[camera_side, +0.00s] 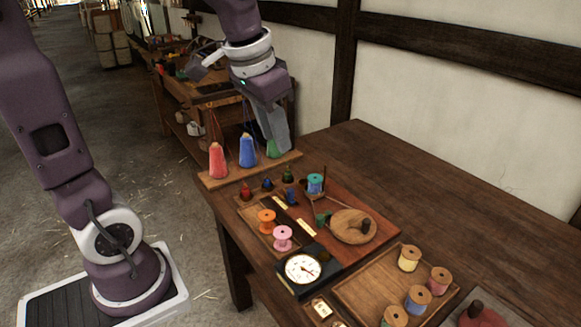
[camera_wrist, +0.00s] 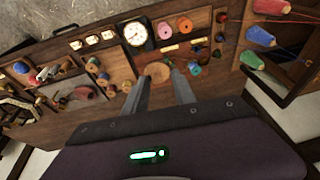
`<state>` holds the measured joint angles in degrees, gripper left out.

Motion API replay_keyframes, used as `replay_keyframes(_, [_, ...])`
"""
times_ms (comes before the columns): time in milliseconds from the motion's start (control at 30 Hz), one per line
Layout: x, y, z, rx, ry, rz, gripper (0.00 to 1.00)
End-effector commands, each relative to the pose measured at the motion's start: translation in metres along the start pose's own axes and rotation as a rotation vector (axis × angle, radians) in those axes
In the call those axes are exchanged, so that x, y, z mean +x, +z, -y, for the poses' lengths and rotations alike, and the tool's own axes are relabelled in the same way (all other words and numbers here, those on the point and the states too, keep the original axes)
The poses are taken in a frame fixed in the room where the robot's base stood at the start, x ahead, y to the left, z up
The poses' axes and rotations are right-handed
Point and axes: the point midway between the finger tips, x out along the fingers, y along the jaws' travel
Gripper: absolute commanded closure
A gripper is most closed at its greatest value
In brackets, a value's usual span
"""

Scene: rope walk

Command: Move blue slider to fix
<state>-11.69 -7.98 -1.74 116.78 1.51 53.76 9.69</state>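Two small blue pieces could be the blue slider, and I cannot tell which is meant. One blue piece (camera_side: 267,184) stands between a red piece (camera_side: 246,191) and a green piece (camera_side: 288,174). The other blue piece (camera_side: 291,197) stands on the board nearer the teal spool (camera_side: 315,183). Small brass plates (camera_side: 307,228) lie on the board; their lettering is too small to read. My gripper (camera_side: 281,145) is raised at the back, overlapping the green cone in the side view. In the wrist view my gripper (camera_wrist: 163,73) has its fingers apart with nothing between them.
Red (camera_side: 217,161), blue (camera_side: 247,151) and green (camera_side: 272,147) thread cones stand behind the small pieces. Orange (camera_side: 267,221) and pink (camera_side: 283,238) spools, a dial (camera_side: 301,268) and a round wooden disc (camera_side: 352,227) are nearby.

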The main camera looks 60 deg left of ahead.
Motion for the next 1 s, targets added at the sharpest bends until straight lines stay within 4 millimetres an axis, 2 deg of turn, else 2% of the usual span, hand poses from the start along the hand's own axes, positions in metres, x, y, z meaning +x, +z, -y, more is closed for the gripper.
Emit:
replay_keyframes(33, [0.025, -0.027, 0.020, -0.005, -0.001, 0.054, 0.68])
replay_keyframes(100, [0.064, -0.059, 0.050, -0.002, 0.003, 0.115, 0.68])
replay_keyframes(167, [0.102, -0.078, 0.076, 0.001, 0.013, 0.163, 0.68])
replay_keyframes(200, [0.129, -0.087, 0.094, 0.000, 0.023, 0.191, 0.68])
replay_keyframes(300, [0.188, -0.095, 0.130, -0.005, 0.049, 0.248, 0.68])
replay_keyframes(400, [0.229, -0.093, 0.151, -0.007, 0.069, 0.280, 0.68])
replay_keyframes(500, [0.248, -0.090, 0.161, -0.008, 0.078, 0.294, 0.68])
replay_keyframes(567, [0.254, -0.089, 0.162, -0.007, 0.080, 0.297, 0.68])
replay_keyframes(667, [0.265, -0.085, 0.160, -0.007, 0.080, 0.298, 0.68])
replay_keyframes(1000, [0.326, -0.067, 0.154, -0.008, 0.081, 0.297, 0.68])
